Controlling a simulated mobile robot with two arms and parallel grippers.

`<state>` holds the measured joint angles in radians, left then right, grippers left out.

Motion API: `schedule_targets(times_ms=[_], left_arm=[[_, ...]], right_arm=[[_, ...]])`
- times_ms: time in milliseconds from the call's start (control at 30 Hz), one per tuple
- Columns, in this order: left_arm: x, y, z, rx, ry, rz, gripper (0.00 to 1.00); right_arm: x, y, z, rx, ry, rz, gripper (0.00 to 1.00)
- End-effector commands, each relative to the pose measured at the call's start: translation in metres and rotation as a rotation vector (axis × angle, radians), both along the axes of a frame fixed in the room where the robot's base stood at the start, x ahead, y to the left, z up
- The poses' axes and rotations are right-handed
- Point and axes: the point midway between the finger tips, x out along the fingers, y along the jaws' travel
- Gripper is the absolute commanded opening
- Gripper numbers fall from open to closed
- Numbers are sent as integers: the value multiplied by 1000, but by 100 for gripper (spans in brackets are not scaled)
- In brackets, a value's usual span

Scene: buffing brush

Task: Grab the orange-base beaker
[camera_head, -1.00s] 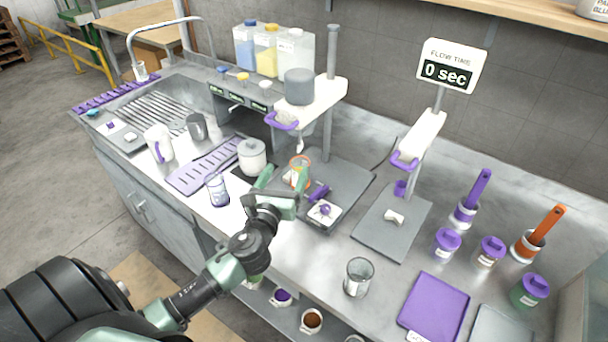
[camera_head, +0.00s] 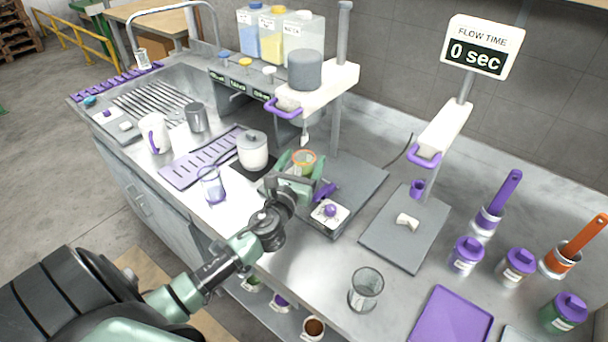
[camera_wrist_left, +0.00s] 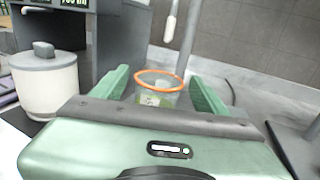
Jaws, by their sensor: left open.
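A clear beaker with an orange ring at its top rim (camera_head: 306,156) stands at the left edge of the grey platform, under the white arm of a stand. It also shows in the left wrist view (camera_wrist_left: 158,84), with a green patch lower down; its base is hidden by my gripper. My left gripper (camera_head: 298,170) is open, with one green finger on each side of the beaker. In the left wrist view the fingers (camera_wrist_left: 163,88) flank it with a gap on both sides. My right gripper is not in view.
A white lidded pot (camera_head: 253,153) stands close left of my gripper. A white block with a purple knob (camera_head: 328,214) is close right. An empty glass beaker (camera_head: 366,290) stands near the front edge. The white stand arm (camera_head: 318,88) overhangs behind.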

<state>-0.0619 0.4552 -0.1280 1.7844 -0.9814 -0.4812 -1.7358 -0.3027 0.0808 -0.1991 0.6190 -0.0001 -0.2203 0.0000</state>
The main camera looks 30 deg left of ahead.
Motion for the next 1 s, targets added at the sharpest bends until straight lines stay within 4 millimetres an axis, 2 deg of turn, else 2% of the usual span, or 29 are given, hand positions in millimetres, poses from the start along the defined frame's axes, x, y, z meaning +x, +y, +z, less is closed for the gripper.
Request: schedule_targets(times_ms=[67, 200, 500, 767, 1000], left_arm=[[13, 5, 7, 0, -2, 3, 74], [30, 10, 4, -1, -1, 2, 74], [34, 11, 3, -1, 0, 1, 74], [34, 11, 3, 0, 0, 1, 2], [34, 11, 3, 0, -1, 1, 0]], right_arm=[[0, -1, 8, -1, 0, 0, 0], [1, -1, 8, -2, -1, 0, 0], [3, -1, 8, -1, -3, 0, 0], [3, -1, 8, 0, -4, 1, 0], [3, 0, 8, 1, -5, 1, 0]])
